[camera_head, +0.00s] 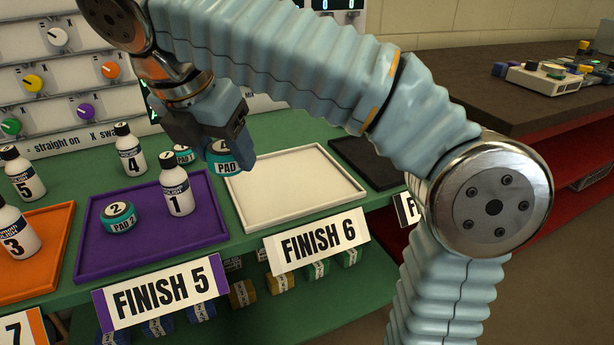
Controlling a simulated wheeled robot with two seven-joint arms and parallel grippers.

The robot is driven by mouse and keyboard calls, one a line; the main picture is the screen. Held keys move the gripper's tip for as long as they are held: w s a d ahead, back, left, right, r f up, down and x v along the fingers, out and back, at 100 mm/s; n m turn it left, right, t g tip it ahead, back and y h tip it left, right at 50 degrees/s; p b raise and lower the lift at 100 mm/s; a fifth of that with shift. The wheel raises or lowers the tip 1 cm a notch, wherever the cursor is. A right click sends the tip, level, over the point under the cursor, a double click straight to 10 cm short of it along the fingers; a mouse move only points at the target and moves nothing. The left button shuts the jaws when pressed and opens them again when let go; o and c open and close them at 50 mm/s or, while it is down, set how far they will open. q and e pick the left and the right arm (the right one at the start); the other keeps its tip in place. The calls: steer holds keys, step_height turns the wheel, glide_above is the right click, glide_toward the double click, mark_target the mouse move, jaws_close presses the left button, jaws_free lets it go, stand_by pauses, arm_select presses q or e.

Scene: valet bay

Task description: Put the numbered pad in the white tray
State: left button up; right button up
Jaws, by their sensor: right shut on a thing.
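My right gripper (220,146) is shut on a teal numbered pad (226,166) with a white label reading "PAD". Its number is hidden by the fingers. The pad is at the left edge of the white tray (338,202), by the back corner of the purple tray; I cannot tell its exact height. The white tray is empty and has a "FINISH 6" sign at its front. My left gripper is not in view.
The purple tray (92,262) holds a teal pad marked 2 (118,217) and bottle 1 (177,184). Another teal pad (183,154) and bottle 4 (130,150) stand behind. An orange tray (48,267) is at left, a black tray (368,163) at right.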

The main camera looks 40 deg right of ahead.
glide_toward(267, 185)
step_height(267, 185, up, 3)
steer(key=s+a, duration=0.2)
steer(key=w+d+f, duration=0.1)
steer(key=w+d+f+b, duration=0.1)
steer(key=f, duration=0.1)
steer(key=shift+d+f, duration=0.1)
steer(key=shift+d, duration=0.2)
steer(key=b+x, duration=0.1)
steer(key=x, duration=0.3)
steer(key=shift+w+d+f, duration=0.1)
steer(key=shift+w+f, duration=0.15)
steer(key=shift+f+b, duration=0.3)
steer(key=shift+f, duration=0.2)
steer(key=shift+f, duration=0.2)
steer(key=o, duration=1)
steer(key=shift+r, duration=0.1)
